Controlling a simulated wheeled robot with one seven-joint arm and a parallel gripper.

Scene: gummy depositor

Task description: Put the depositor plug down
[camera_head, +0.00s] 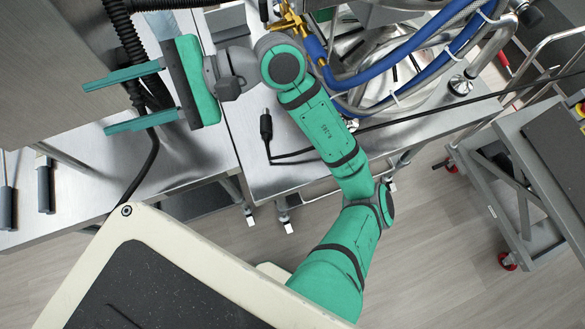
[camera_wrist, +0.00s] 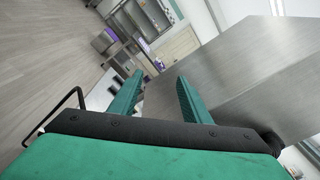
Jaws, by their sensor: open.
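A black plug (camera_head: 266,128) lies on the steel table (camera_head: 262,178), with its black cable bending at the table's front part and running off to the right. I take it for the depositor plug. My gripper (camera_head: 97,107) is open and empty, off to the left of the plug, with its green fingers pointing left and apart. In the wrist view my gripper (camera_wrist: 158,80) also shows open, with nothing between its fingers. The plug does not show in the wrist view.
A large steel cabinet (camera_head: 60,70) stands at the left, close to my fingers; black ribbed hoses (camera_head: 125,40) run beside it. Blue hoses (camera_head: 390,72) and bent steel pipes fill the table's back right. A grey cart (camera_head: 510,170) stands at the right. Open floor lies between.

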